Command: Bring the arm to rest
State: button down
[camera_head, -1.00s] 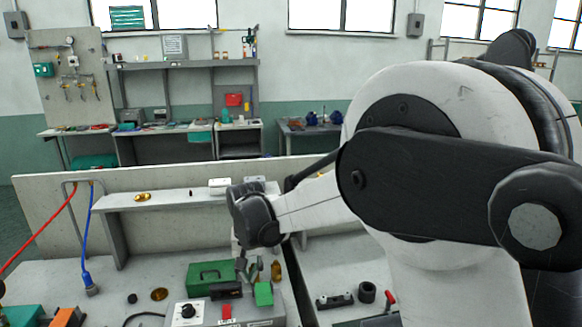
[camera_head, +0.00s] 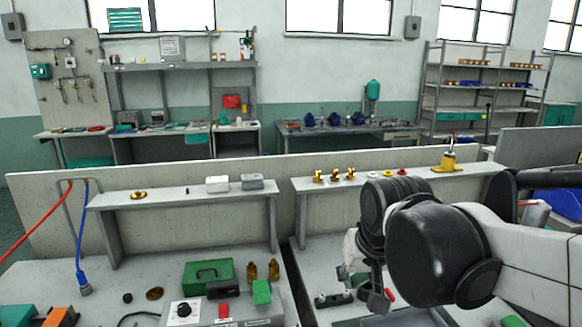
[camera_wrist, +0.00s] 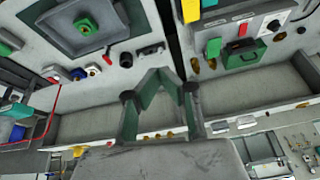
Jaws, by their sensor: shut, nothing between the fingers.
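My gripper (camera_head: 376,298) hangs low over the right-hand bench (camera_head: 318,268), in front of its raised shelf, partly hidden by my own wrist. In the wrist view my gripper (camera_wrist: 160,76) shows its two green-padded fingers, shut with nothing between them. The arm reaches in from the right side of the head view.
A black part (camera_head: 334,300) lies on the bench beside my gripper. The left bench has a green box (camera_head: 208,275), a control box (camera_head: 183,311) and brass fittings (camera_head: 274,270). Brass parts (camera_head: 335,175) and a yellow-based device (camera_head: 450,160) stand on the right shelf.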

jog(key=s+d+f+t+b, duration=0.1)
jog(key=s+d+f, duration=0.3)
jog(key=s+d, duration=0.4)
jog(key=s+t, duration=0.1)
jog(key=s, duration=0.2)
jog(key=shift+s+m+h, duration=0.25)
jog(key=shift+m+h, duration=0.15)
jog(key=c, duration=2.4)
grip_release()
